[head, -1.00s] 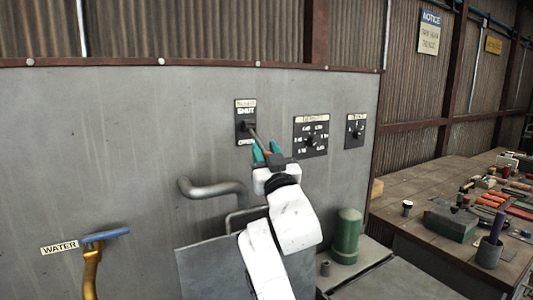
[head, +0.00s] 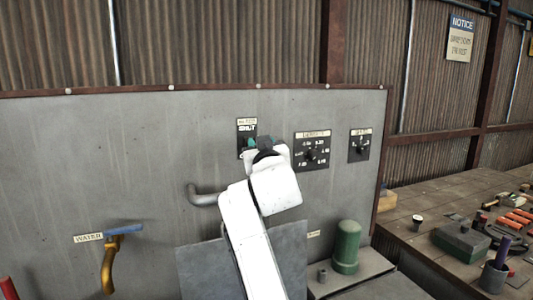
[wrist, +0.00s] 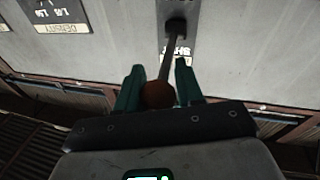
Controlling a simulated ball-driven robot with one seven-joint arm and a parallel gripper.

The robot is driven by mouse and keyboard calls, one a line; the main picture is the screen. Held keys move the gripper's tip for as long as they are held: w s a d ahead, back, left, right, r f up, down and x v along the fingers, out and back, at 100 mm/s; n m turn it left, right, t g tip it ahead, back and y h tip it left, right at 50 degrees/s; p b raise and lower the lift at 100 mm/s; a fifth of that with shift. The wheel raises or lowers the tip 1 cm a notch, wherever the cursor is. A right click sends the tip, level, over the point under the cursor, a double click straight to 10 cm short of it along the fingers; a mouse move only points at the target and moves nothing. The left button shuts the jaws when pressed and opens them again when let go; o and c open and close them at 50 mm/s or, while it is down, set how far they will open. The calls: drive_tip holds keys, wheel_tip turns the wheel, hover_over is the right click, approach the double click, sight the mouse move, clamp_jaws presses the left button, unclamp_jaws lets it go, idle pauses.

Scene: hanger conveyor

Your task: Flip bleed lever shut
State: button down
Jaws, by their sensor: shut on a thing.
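The bleed lever (wrist: 168,62) is a thin rod with a round brown knob, coming out of a dark pivot on the grey panel. My gripper (wrist: 158,82) has its teal fingers on both sides of the lever's knob end, shut on it. In the wrist view, which is upside down, the lever lies across the SHUT label (wrist: 180,50). In the head view my gripper (head: 250,142) is in front of the dark lever plate (head: 247,126). SHUT is readable at its top; my gripper and wrist hide the lever and the lower plate.
A density dial (head: 311,151) and another dial (head: 360,146) are right of the lever plate. A grey pipe (head: 203,196) sticks out below left. A blue-handled water valve (head: 124,230) is at lower left. A green cylinder (head: 346,247) stands lower right, before a cluttered bench (head: 405,200).

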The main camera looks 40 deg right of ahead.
drive_tip(key=shift+w+r, duration=0.1)
drive_tip(key=shift+r, duration=1)
drive_tip(key=shift+w+d+r, duration=0.1)
drive_tip(key=shift+w+f, duration=0.1)
drive_tip(key=shift+f, duration=0.15)
idle(0.4)
drive_tip(key=c, duration=0.8)
unclamp_jaws()
drive_tip(key=shift+b+v, duration=1.35)
drive_tip(key=shift+v, duration=4.05)
drive_tip(key=shift+d, duration=0.1)
